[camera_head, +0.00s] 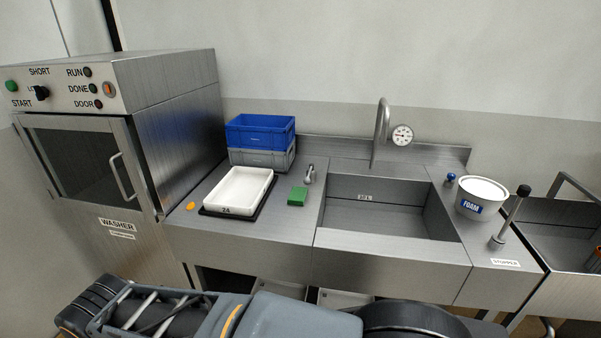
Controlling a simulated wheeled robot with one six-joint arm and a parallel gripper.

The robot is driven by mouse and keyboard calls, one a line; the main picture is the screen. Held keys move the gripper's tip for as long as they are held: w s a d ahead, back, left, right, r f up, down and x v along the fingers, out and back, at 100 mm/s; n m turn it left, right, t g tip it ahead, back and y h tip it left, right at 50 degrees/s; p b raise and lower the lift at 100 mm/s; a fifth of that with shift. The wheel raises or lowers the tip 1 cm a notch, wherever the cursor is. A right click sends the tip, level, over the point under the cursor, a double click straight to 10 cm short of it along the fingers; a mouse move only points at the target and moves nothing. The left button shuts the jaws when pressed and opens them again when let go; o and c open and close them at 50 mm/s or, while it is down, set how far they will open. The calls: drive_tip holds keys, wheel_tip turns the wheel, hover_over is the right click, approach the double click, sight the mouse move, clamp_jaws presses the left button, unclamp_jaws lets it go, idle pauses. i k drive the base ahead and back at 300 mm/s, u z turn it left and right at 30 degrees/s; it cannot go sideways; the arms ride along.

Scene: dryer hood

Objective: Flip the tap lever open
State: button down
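A curved metal tap spout (382,125) rises behind the sink basin (380,215). A small fitting with a blue knob (450,177) stands on the counter right of the basin. A small metal fitting (309,173) stands at the basin's left side. I cannot tell for certain which of these two is the tap lever, or how it is set. Parts of my arm lie across the bottom of the view, in front of the counter. My gripper is not in view.
A white tray (240,190), green sponge (298,196) and blue crate (260,133) on a grey crate (262,158) occupy the left counter. At right stand a FOAM tub (482,197) and an upright black-knobbed stopper handle (511,217). A washer (95,185) bounds the left.

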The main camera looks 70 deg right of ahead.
sight(306, 180)
drive_tip(key=z, duration=0.9)
drive_tip(key=i, duration=1.05)
drive_tip(key=z, duration=0.9)
